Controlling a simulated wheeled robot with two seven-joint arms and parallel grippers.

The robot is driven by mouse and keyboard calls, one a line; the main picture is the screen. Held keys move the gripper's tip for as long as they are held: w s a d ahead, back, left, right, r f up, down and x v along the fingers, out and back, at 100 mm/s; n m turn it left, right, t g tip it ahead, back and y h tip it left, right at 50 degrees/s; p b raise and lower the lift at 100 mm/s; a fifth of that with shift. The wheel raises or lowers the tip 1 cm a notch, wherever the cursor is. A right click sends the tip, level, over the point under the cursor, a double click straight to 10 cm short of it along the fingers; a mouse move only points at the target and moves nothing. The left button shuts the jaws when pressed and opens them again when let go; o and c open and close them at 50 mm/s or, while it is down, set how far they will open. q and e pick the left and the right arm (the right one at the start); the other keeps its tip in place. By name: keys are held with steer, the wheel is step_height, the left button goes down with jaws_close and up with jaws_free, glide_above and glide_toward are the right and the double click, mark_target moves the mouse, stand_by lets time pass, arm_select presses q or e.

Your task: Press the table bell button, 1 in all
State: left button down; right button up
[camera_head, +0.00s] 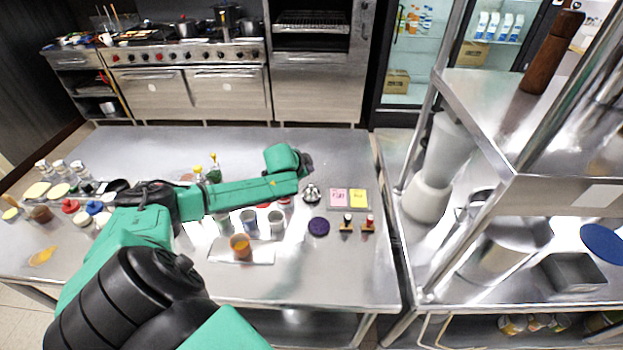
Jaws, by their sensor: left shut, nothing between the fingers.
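The table bell (312,194) is a small silver dome on a dark base, on the steel table right of the middle. My left arm reaches in from the lower left across the table. My left gripper (306,166) is at the end of the green wrist, shut and empty, just above and beyond the bell in the picture. The gripper is small and dark here, and I cannot tell its height over the bell; no contact is visible. My right gripper is not in view.
Pink and yellow note cards (348,198), a dark purple disc (319,227) and two small stamps (357,224) lie near the bell. Jars and bottles crowd the table's left end. A steel shelf (478,110) stands at right.

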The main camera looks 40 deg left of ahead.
mark_target(311, 185)
arm_select(q)
step_height(311, 185, down, 4)
steer(key=shift+r+b, duration=0.1)
steer(key=shift+b, duration=1)
steer(key=shift+f, duration=0.25)
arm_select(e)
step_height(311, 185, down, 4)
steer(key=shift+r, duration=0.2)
arm_select(q)
steer(key=shift+r, duration=0.1)
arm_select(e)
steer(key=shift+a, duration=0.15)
arm_select(q)
steer(key=shift+f, duration=0.45)
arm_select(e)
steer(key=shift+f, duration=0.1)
arm_select(q)
steer(key=shift+f+b, duration=0.45)
steer(key=shift+f, duration=0.1)
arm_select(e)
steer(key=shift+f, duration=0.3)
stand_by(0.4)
